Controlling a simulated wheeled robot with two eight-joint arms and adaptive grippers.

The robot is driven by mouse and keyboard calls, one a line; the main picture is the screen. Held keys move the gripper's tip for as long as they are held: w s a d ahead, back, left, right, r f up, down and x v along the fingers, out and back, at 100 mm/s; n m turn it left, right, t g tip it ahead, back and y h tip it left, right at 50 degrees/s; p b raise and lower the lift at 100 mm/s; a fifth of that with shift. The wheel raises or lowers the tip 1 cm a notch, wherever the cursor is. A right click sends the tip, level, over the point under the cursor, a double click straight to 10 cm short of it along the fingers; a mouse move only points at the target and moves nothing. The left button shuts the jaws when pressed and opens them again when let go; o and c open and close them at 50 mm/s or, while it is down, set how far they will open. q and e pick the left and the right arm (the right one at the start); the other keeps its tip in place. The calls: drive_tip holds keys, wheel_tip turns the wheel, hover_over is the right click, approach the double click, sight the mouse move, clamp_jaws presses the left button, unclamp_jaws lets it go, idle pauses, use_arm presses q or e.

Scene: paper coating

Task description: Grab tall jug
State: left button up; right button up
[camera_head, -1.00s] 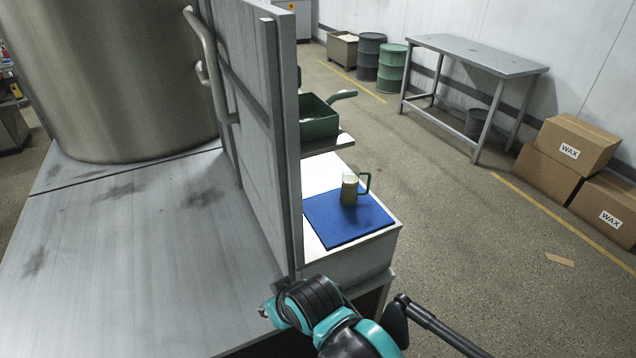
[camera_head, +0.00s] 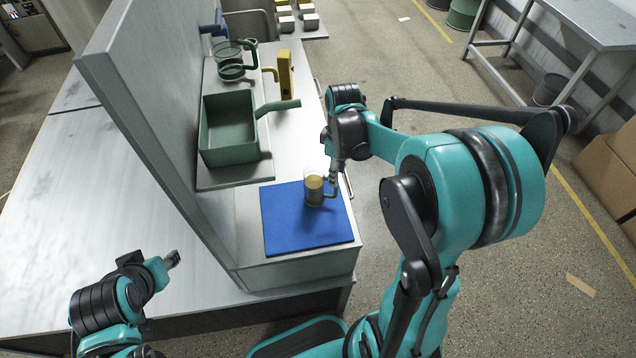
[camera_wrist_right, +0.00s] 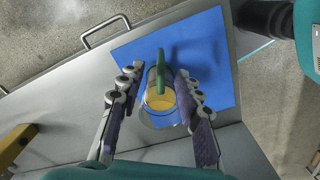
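A clear glass jug (camera_head: 314,190) with a green handle and amber contents stands upright on a blue mat (camera_head: 283,238). In the right wrist view the jug (camera_wrist_right: 160,104) sits between the fingers of my right gripper (camera_wrist_right: 158,76), with its green handle (camera_wrist_right: 160,70) facing up the picture. The fingers are apart, one on each side of the jug and handle; contact is not clear. In the head view my right gripper (camera_head: 333,178) is at the jug's handle side. My left gripper (camera_head: 172,259) is at lower left, away from the jug; its fingers are too small to read.
A green square pot (camera_head: 228,128) sits on a raised shelf behind the mat, with glass vessels with green handles (camera_head: 231,62) farther back. A yellow-handled item (camera_head: 285,72) stands beside them. A tall grey panel (camera_head: 140,110) borders the left.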

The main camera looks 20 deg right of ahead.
sight(335, 195)
drive_tip(key=shift+f, duration=0.35)
wheel_tip(335, 195, down, 2)
drive_tip(key=shift+a+b, duration=0.1)
drive_tip(key=shift+b, duration=0.45)
wheel_tip(335, 195, down, 5)
drive_tip(key=shift+f+b, duration=0.15)
drive_tip(key=shift+b, duration=1.05)
drive_tip(key=shift+c, duration=0.7)
clamp_jaws()
